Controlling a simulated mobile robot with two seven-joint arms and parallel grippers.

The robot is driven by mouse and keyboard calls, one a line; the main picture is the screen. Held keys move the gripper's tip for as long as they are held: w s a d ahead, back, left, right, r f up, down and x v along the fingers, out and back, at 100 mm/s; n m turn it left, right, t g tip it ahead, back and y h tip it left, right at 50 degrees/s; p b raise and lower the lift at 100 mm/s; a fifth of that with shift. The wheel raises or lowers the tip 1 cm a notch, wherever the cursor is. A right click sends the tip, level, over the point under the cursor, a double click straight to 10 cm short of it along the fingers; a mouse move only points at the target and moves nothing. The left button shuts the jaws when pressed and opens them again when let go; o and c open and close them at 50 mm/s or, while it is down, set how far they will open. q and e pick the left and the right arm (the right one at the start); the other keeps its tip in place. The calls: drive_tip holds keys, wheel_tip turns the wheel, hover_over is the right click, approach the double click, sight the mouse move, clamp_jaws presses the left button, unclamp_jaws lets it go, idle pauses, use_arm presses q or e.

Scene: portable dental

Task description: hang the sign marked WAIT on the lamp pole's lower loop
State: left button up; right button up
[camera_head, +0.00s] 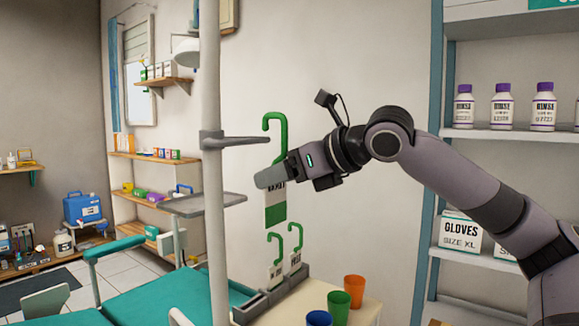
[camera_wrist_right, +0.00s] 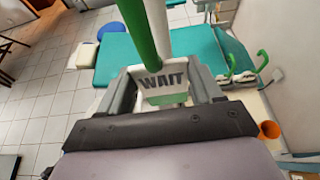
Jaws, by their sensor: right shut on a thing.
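The sign marked WAIT (camera_wrist_right: 163,82) is white and green with a tall green hook (camera_head: 274,122). My right gripper (camera_head: 268,177) is shut on its upper body, below the hook, and holds it upright in the air. In the head view the fingers partly cover its lettering; its green lower part (camera_head: 275,213) shows below. The pale lamp pole (camera_head: 211,90) stands left of the sign. A grey collar with an arm (camera_head: 245,141) juts right from it, its tip close to the hook; I cannot tell whether they touch. My left gripper is out of view.
Two smaller-looking green-hooked signs (camera_head: 277,272) stand in a grey rack (camera_head: 280,297) below. Orange (camera_head: 354,288), green (camera_head: 339,306) and blue cups stand beside it. A grey tray (camera_head: 200,204) is on the pole, with a teal chair (camera_head: 140,285) behind.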

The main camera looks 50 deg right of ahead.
drive_tip(key=p+x, duration=0.4)
drive_tip(key=x, duration=0.2)
drive_tip(key=shift+w+f, duration=0.25)
drive_tip(key=shift+f, duration=0.05)
idle(0.5)
drive_tip(key=o, duration=1.1)
